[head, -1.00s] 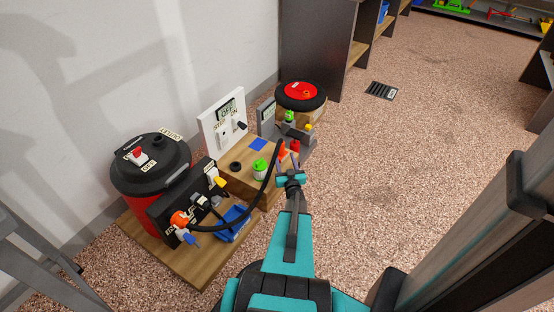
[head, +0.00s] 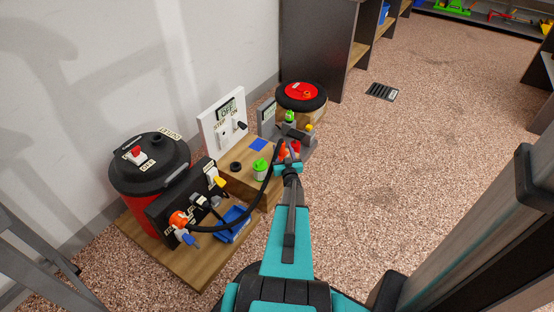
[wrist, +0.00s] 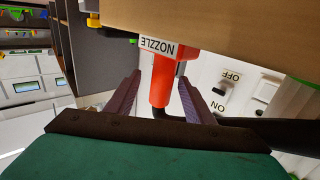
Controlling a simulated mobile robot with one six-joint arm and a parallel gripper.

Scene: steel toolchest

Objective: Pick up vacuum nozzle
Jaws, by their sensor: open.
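The vacuum nozzle (wrist: 162,78) is orange-red, with a white label reading NOZZLE upside down in the wrist view. It hangs in front of a wooden block, and a black hose joins it. My gripper (wrist: 159,78) is open, with one purple finger on each side of the nozzle's narrow part. The right finger looks closer to it; I cannot tell whether it touches. In the head view my gripper (head: 288,156) is at the right end of the wooden block, and it mostly hides the nozzle.
A red and black vacuum canister (head: 145,180) stands at the left on a wooden board. A black hose (head: 262,196) loops just left of my gripper. A green-capped jar (head: 260,168) and a white switch panel (head: 222,127) are close by. The floor to the right is clear.

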